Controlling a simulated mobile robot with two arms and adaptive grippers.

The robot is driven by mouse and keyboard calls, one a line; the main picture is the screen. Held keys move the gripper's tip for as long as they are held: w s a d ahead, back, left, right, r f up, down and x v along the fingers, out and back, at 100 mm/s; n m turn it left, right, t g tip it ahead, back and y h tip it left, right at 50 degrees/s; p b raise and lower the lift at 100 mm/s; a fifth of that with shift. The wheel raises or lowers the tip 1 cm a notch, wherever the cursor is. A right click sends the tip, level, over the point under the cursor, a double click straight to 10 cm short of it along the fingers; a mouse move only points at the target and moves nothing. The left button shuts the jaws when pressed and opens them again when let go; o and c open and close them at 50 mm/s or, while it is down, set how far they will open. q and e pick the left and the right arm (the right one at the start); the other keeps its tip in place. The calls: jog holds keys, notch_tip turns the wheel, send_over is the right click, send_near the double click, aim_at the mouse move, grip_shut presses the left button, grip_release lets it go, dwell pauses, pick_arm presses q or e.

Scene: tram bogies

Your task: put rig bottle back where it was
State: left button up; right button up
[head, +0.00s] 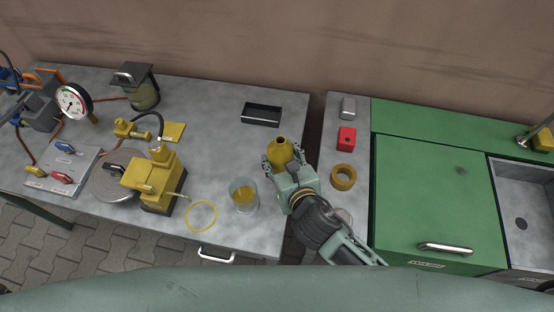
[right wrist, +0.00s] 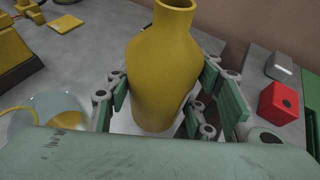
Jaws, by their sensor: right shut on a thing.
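The rig bottle, a yellow bottle with an open neck (head: 280,148), is held upright in my right gripper (head: 285,160), near the right end of the grey bench. In the right wrist view the bottle (right wrist: 160,75) stands between the green finger pads, which press on its sides. I cannot tell whether its base touches the bench. A thin yellow ring (head: 201,215) lies flat and empty near the front edge of the bench, left of the gripper. My left gripper is not in view.
A glass beaker with yellow liquid (head: 244,195) stands between the ring and my gripper. A yellow pump-like block (head: 155,182) stands left of the ring. A black tray (head: 261,115) lies behind. A red block (head: 346,138) and a tape roll (head: 343,177) are to the right.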

jog(key=x, duration=0.3)
jog(key=shift+w+f, duration=0.25)
jog(key=shift+f, duration=2.05)
jog(key=shift+f+b, duration=0.1)
jog(key=shift+b, duration=0.25)
jog(key=o, duration=1.5)
jog(key=shift+f, duration=0.1)
jog(key=shift+s+d, duration=0.1)
jog(key=v, duration=1.2)
jog(key=shift+r, duration=0.2)
